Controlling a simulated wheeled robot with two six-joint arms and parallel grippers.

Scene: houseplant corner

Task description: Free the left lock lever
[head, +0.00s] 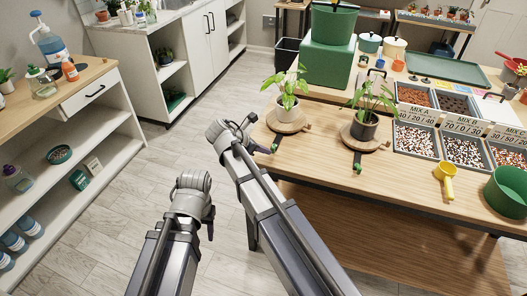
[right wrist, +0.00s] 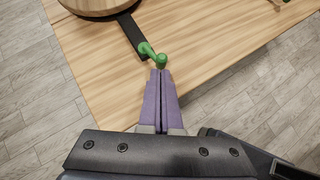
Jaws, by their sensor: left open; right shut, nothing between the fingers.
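The left lock lever (right wrist: 148,50) is green, with a knob at its bent end, and sits on a dark strip (right wrist: 130,33) running out from a round wooden stand (right wrist: 95,5) near the table edge. My right gripper (right wrist: 161,72) is shut and empty, its purple fingertips right at the lever's knob; I cannot tell whether they touch. In the head view this gripper (head: 268,149) is at the table's left edge, hiding much of the lever. My left gripper (head: 210,228) is low over the floor, left of the table, mostly hidden behind its own wrist.
Mix bins (head: 415,139) and a yellow scoop (head: 446,181) are farther right.

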